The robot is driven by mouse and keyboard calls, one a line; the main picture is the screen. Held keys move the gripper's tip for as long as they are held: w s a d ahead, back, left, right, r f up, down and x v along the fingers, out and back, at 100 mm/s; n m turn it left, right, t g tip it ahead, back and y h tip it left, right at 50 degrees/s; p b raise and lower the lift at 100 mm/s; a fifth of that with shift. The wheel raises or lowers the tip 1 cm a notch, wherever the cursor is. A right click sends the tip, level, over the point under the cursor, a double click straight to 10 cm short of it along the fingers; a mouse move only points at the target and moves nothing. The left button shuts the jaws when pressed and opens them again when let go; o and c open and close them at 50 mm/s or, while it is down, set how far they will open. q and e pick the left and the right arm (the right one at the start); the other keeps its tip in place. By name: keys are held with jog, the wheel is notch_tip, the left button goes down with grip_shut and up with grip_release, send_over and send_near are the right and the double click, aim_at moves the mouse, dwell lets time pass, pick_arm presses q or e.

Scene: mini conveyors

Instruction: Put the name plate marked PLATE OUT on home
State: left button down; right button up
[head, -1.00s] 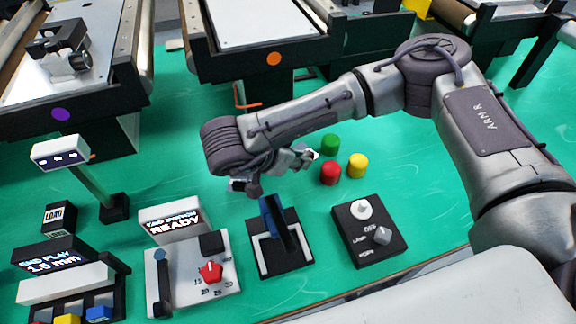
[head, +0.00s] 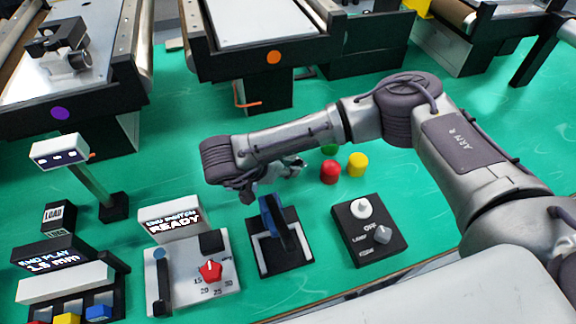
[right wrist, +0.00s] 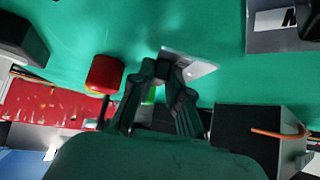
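My right gripper (head: 276,178) reaches in from the right and hangs over the green table, behind the blue-handled lever. In the right wrist view its dark fingers (right wrist: 172,72) are close together around a small, thin, pale grey plate (right wrist: 200,68). The plate sticks out past the fingertips. I cannot read any marking on it, so I cannot tell if it says PLATE OUT. In the head view the plate is too small to make out clearly. I cannot make out a spot marked home. My left gripper is not in view.
Red (head: 330,172), yellow (head: 358,165) and partly hidden green (head: 330,149) cylinders stand right of the gripper. In front are a lever stand (head: 283,247), a knob box (head: 369,230) and a red-dial panel (head: 195,278). Conveyors (head: 262,110) line the back.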

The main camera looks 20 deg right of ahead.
jog(key=o, duration=0.4)
jog(key=shift+r+p, duration=0.3)
jog(key=shift+p, duration=0.05)
jog(key=v, duration=1.2)
jog(key=shift+s+f+b, duration=0.1)
jog(key=shift+f+b, duration=0.05)
jog(key=shift+b, duration=0.25)
